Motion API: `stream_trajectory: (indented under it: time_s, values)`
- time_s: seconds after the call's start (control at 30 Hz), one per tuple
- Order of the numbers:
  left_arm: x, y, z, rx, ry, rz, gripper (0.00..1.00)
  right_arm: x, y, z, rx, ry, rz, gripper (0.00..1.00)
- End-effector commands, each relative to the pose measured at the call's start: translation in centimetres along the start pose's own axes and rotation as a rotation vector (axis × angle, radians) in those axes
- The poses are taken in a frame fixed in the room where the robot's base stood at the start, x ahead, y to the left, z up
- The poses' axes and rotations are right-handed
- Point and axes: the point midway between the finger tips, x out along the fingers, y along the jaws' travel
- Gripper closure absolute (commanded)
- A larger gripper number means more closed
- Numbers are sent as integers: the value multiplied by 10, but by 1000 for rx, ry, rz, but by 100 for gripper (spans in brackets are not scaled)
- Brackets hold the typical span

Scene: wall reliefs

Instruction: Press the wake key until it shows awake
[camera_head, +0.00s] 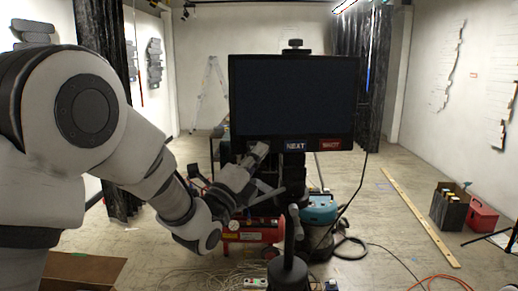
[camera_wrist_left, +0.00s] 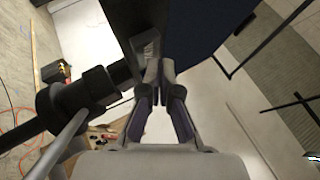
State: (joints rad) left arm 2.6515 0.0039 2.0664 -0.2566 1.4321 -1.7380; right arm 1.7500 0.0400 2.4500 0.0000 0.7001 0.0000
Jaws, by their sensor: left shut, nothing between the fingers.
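A dark, blank monitor (camera_head: 293,96) stands upright on a post in the head view. No key marked wake can be read; my left gripper (camera_head: 260,149) covers the lower edge left of the blue key. The left gripper is shut and empty, its tips at that edge. In the left wrist view the shut fingertips (camera_wrist_left: 160,70) are right beside a grey block (camera_wrist_left: 147,46) on the monitor's edge; whether they touch cannot be told. My right gripper is out of view.
A red compressor (camera_head: 252,233) and a blue vacuum (camera_head: 319,209) stand below the monitor. Cables and hoses lie on the floor. A black crate (camera_head: 449,206) and a red box (camera_head: 481,215) stand at the right.

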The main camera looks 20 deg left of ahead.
Motion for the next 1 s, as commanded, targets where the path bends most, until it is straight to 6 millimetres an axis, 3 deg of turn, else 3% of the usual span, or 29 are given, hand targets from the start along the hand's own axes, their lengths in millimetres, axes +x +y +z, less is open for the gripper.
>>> stream_trajectory:
  time_s: [1.0]
  values:
    - [7,5,5,0,0,0,100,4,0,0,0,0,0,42]
